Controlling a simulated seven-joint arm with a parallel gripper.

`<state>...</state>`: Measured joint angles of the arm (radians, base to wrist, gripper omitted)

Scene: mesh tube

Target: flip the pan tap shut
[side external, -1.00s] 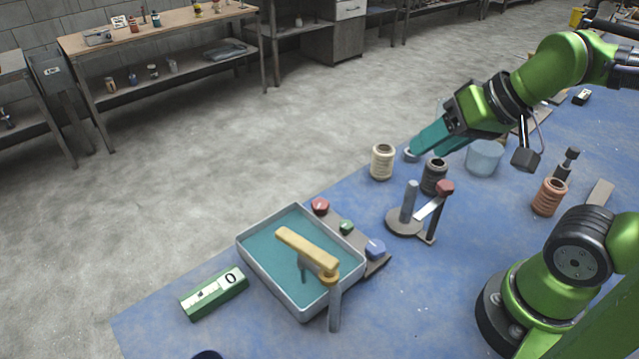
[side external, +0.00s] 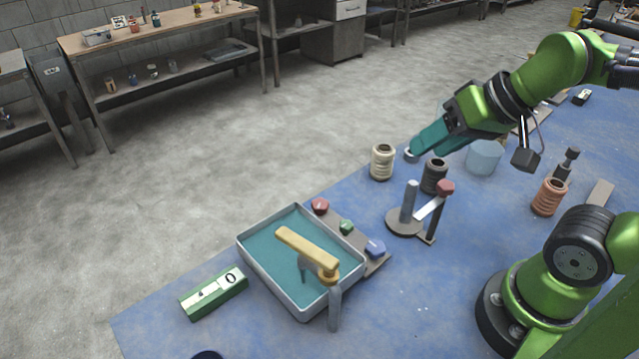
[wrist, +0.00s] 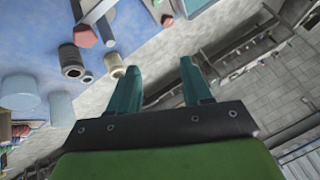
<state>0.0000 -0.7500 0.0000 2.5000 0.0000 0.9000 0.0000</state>
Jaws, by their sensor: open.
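The pan (side external: 262,262) is a grey-rimmed tray with a teal inside, near the table's front left. The tap stands at its near right edge on a grey post (side external: 335,308). Its yellow lever (side external: 306,250) reaches out over the pan, and a grey spout hangs below it. My gripper (side external: 425,148) is up at the right, beyond the spools and well away from the tap. It also shows in the wrist view (wrist: 162,80), with its two teal fingers apart and nothing between them. The lever is not clear in the wrist view.
Red, green and blue knobs (side external: 346,226) sit on a strip beside the pan. A green block marked 0 (side external: 214,293) lies left of it. A stand with a red-ended lever (side external: 445,188), a cream spool (side external: 382,162) and a dark spool (side external: 434,176) are near my gripper.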

